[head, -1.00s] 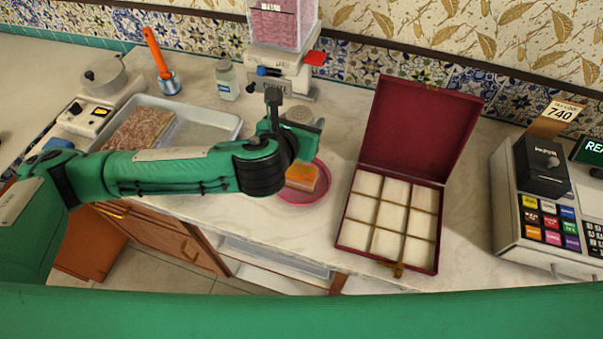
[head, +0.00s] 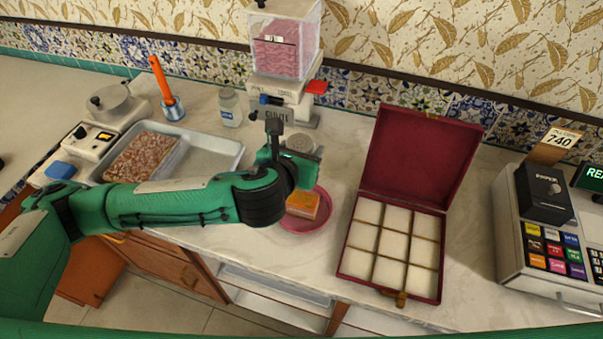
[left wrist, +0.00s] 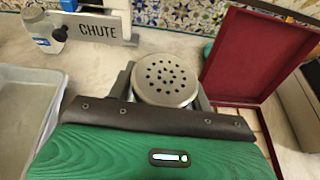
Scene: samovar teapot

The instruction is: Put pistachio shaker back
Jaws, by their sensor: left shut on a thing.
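The shaker (head: 300,142) shows as a round, silvery lid with holes; the left wrist view shows this lid (left wrist: 165,80) face on, upright between the fingers. My left gripper (head: 291,150) is shut on it, just behind the pink plate and in front of the dispenser. The shaker's body and contents are mostly hidden by my gripper, so I cannot tell whether its base touches the counter. My right gripper is not in view.
A pink plate (head: 325,218) holds an orange block (head: 303,205). An open red box (head: 415,160) stands right, a metal tray (head: 222,160) left. A labelled bottle (head: 230,108) stands beside the chute dispenser (head: 285,60). A register (head: 545,225) is far right.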

